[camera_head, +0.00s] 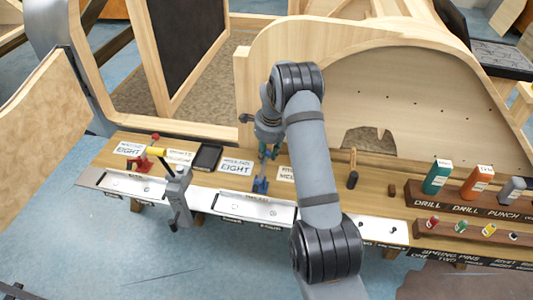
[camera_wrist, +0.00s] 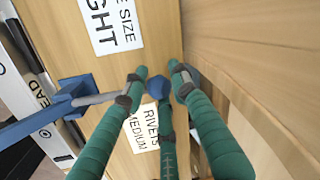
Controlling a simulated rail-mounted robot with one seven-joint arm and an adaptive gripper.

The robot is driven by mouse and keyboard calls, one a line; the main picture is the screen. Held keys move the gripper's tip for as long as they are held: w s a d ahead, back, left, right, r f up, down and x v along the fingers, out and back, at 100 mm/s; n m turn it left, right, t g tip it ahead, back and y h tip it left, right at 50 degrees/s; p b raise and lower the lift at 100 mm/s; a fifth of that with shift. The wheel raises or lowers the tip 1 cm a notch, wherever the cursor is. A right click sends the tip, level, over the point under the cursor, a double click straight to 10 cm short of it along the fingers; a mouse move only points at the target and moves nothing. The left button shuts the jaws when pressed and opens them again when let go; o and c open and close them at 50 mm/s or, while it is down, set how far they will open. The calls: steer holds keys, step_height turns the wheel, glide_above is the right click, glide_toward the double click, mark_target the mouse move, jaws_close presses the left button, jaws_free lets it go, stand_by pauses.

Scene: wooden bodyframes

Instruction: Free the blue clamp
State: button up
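The blue clamp (camera_head: 261,185) is at the front edge of the wooden bench, below my gripper (camera_head: 268,152). In the wrist view its blue body (camera_wrist: 76,92) and a grey rod lie at the left, and a blue knob (camera_wrist: 157,88) shows between my fingers. The rod passes behind my left finger. My gripper (camera_wrist: 158,75) has three green fingers spread around the knob, with gaps visible at the tips. I see no clear grip on it. The clamp's lower end is partly hidden.
Paper labels (camera_head: 236,167) and a black tray (camera_head: 207,156) lie on the bench. A curved wooden frame (camera_head: 400,90) rises close behind. A drill rack (camera_head: 465,203) is at right.

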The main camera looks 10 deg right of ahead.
steer(key=o, duration=0.4)
steer(key=shift+s+d+f, duration=0.25)
steer(key=shift+s+d, duration=0.05)
steer(key=shift+d, duration=0.1)
steer(key=shift+c, duration=0.2)
steer(key=shift+r, duration=0.15)
steer(key=v, duration=1.2)
steer(key=shift+w+d+r, duration=0.2)
steer(key=shift+w, duration=0.15)
steer(key=w+p+v, duration=0.1)
steer(key=p+v, duration=0.7)
steer(key=v, duration=0.3)
steer(key=shift+d+r+p, duration=0.15)
steer(key=shift+r+p, duration=0.2)
steer(key=shift+r, duration=0.15)
